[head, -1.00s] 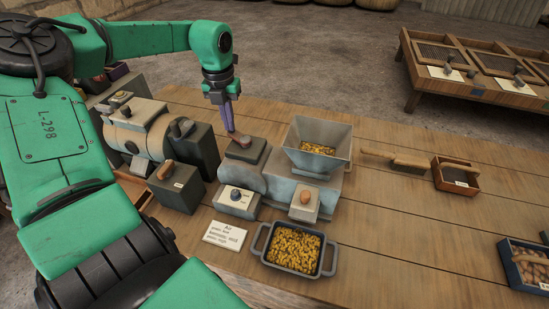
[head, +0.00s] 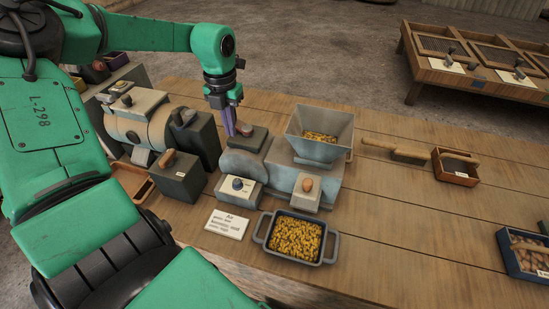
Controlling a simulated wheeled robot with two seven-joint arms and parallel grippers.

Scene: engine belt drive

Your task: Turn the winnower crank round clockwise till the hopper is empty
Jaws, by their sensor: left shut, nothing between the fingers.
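The grey winnower (head: 283,170) stands on the wooden bench. Its flared hopper (head: 320,124) holds some yellow grain at the bottom. A brown rounded knob (head: 246,130) sits on a dark block at the machine's left; I cannot tell for sure whether it is the crank handle. My left gripper (head: 231,127) points down, shut and empty, just left of this knob. I cannot tell whether it touches the knob. A grey two-handled pan (head: 295,257) full of yellow grain stands in front of the winnower. My right gripper is not in view.
A drum machine (head: 140,122) and dark blocks with knobs crowd the left. A small label card (head: 227,224) lies before the winnower. A blue crate (head: 515,266) stands front right. The bench between is clear.

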